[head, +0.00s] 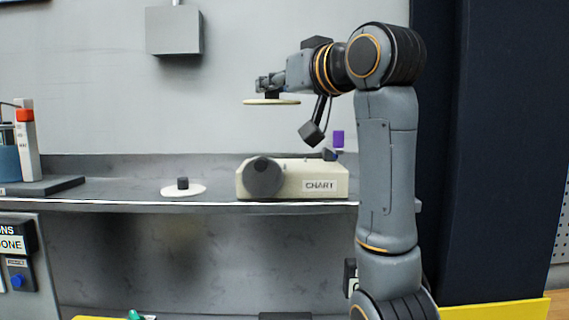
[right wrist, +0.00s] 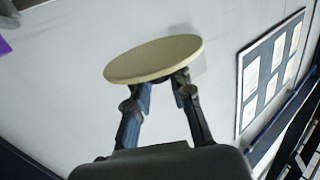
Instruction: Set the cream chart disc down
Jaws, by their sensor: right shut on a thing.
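A cream disc (head: 271,102) is held level in the air, above and slightly left of the cream box labelled CHART (head: 290,183). My right gripper (head: 270,93) is shut on it from above, at a dark part on its upper side. In the right wrist view the cream disc (right wrist: 153,60) shows at the tips of both fingers (right wrist: 163,88). My left gripper is not in view.
The CHART box has a round dark knob (head: 262,177) on its front. A purple piece (head: 338,138) shows behind the box's right end. The shelf between that base and the second disc is clear.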

